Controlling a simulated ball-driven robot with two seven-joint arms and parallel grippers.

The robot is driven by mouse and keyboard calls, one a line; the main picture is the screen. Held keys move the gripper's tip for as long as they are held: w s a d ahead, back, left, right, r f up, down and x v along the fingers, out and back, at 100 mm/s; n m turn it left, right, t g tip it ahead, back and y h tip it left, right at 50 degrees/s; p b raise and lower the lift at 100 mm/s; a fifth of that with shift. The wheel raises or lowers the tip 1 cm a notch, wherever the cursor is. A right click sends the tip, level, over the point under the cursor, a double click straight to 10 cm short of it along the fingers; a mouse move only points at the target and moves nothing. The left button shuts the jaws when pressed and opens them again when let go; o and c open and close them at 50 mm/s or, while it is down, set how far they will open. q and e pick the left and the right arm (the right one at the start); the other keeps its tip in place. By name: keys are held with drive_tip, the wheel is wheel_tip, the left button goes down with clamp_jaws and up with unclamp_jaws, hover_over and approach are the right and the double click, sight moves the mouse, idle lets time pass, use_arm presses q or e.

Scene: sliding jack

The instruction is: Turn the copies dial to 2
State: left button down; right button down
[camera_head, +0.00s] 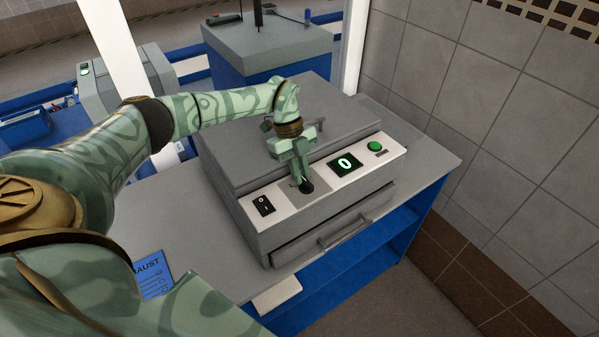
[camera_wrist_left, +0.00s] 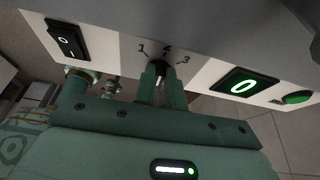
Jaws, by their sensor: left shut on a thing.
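The copies dial (camera_head: 307,187) is a small black knob on the pale front panel of a grey machine (camera_head: 225,150). My left gripper (camera_head: 302,181) reaches down onto it and is shut on it. In the left wrist view the fingers (camera_wrist_left: 161,78) close on both sides of the dial (camera_wrist_left: 157,65) and hide much of it. Marks 1 and 3 show at the left and right above the dial, with a partly unclear mark between them. I cannot tell surely which mark the dial points at. My right gripper is not in view.
Left of the dial is a black rocker switch (camera_head: 263,205). Right of it are a display (camera_head: 345,164) reading 0 and a green button (camera_head: 375,146). A drawer handle (camera_head: 345,233) sticks out below. A blue card (camera_head: 152,275) lies on the grey table.

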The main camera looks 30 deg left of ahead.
use_arm(q)
drive_tip(key=shift+w+r, duration=0.15)
drive_tip(key=shift+w, duration=0.05)
idle(0.4)
drive_tip(key=c, duration=1.6)
unclamp_jaws()
drive_tip(key=shift+o, duration=0.7)
drive_tip(key=shift+s+m, duration=0.1)
drive_tip(key=shift+m, duration=0.2)
drive_tip(key=b+v, duration=0.2)
drive_tip(key=v, duration=1.4)
